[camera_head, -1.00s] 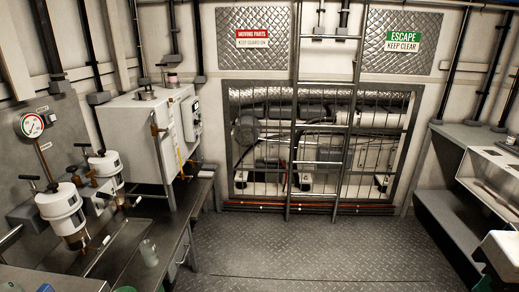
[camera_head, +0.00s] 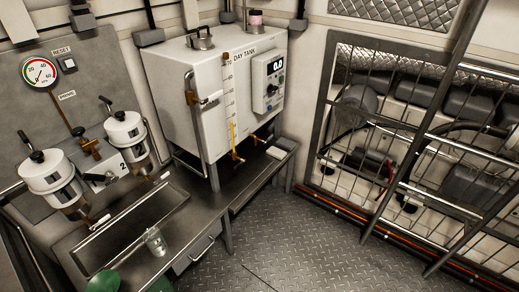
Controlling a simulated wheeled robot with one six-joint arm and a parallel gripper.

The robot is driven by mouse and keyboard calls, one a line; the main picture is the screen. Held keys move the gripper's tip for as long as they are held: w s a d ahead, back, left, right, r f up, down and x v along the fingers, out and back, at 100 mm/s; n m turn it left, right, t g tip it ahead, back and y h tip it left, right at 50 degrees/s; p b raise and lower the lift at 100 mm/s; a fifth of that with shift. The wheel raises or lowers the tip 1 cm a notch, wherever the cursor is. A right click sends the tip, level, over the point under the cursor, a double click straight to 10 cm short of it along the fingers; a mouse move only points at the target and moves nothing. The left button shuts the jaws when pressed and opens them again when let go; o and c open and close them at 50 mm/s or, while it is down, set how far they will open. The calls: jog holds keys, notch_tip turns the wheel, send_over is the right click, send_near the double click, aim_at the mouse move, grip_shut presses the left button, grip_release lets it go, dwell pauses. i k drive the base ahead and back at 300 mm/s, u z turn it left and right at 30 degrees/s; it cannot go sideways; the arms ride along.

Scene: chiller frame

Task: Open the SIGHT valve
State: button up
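The white box marked DAY TANK (camera_head: 205,110) stands on the bench at the middle left. A sight tube with a scale (camera_head: 229,90) runs up its front and shows yellow in its lower part. A small brass valve (camera_head: 237,156) sits at the foot of this tube. A second brass fitting with a handle (camera_head: 256,138) sticks out to its right, low on the tank. No SIGHT label is readable, and I cannot tell how either handle is set. My gripper is not in view.
A clear beaker (camera_head: 155,242) and a green funnel-like item (camera_head: 104,282) are in front. The floor (camera_head: 300,240) is clear.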

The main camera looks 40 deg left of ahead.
aim_at(240, 164)
jog(key=u, duration=0.35)
jog(key=i, duration=1.5)
jog(key=u, duration=1.65)
jog(key=i, duration=1.15)
jog(key=u, duration=0.35)
jog(key=k, duration=1)
jog(key=u, duration=0.85)
